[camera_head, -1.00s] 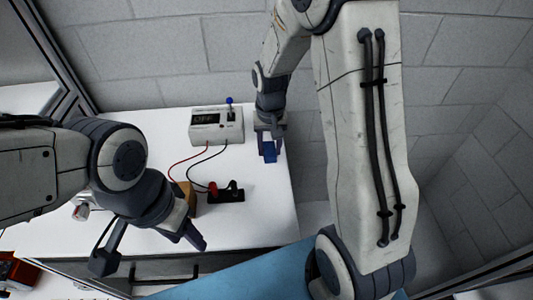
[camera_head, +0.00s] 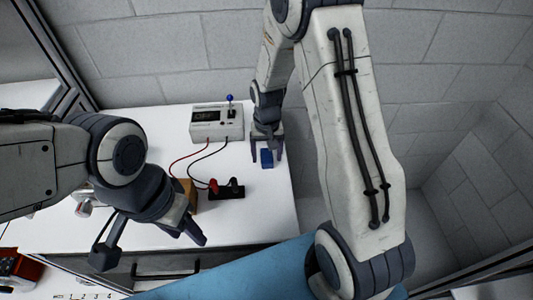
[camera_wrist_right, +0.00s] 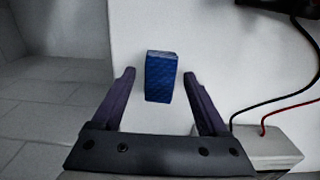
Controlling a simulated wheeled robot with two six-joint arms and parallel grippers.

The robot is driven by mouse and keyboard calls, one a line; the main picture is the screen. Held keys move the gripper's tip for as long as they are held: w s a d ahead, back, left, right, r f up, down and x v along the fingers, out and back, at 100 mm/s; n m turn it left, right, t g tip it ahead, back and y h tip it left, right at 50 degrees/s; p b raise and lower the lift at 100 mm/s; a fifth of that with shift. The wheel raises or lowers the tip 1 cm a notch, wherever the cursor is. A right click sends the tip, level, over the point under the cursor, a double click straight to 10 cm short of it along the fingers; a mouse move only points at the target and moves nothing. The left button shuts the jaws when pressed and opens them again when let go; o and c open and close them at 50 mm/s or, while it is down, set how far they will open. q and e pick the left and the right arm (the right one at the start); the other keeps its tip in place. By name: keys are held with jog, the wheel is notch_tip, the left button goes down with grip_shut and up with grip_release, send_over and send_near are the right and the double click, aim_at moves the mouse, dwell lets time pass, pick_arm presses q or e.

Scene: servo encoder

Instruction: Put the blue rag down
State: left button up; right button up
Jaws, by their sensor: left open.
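The blue rag (camera_head: 267,159) is a small folded block on the white table near its right edge. In the right wrist view the rag (camera_wrist_right: 161,77) stands between and beyond the fingertips, with clear gaps on both sides. My right gripper (camera_head: 267,154) is open around the rag's near end; it also shows in the right wrist view (camera_wrist_right: 160,82). My left gripper (camera_head: 193,235) hangs over the front of the table, open, partly hidden by its own wrist, with nothing seen in it.
A white meter box (camera_head: 216,123) with a blue-knobbed lever stands behind. Red and black wires run from it to a black block (camera_head: 227,193) with red and black posts. A wooden block (camera_head: 187,192) is beside my left wrist. The table's (camera_head: 262,215) front right is clear.

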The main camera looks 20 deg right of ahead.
aim_at(266, 157)
jog(key=shift+r, duration=0.55)
notch_tip(266, 157, up, 11)
jog(key=b, duration=0.1)
jog(key=s+a+r+n, duration=0.4)
jog(key=s+a+n, duration=0.1)
jog(key=s+a, duration=0.5)
jog(key=s+a+n, duration=0.2)
jog(key=s, duration=0.5)
jog(key=s+a+n+y, duration=0.1)
jog(key=s+a+n, duration=0.1)
jog(key=s, duration=0.4)
jog(key=shift+s+f+n, duration=0.2)
jog(key=shift+s+n, duration=0.2)
jog(key=shift+n, duration=0.4)
jog(key=shift+a, duration=0.1)
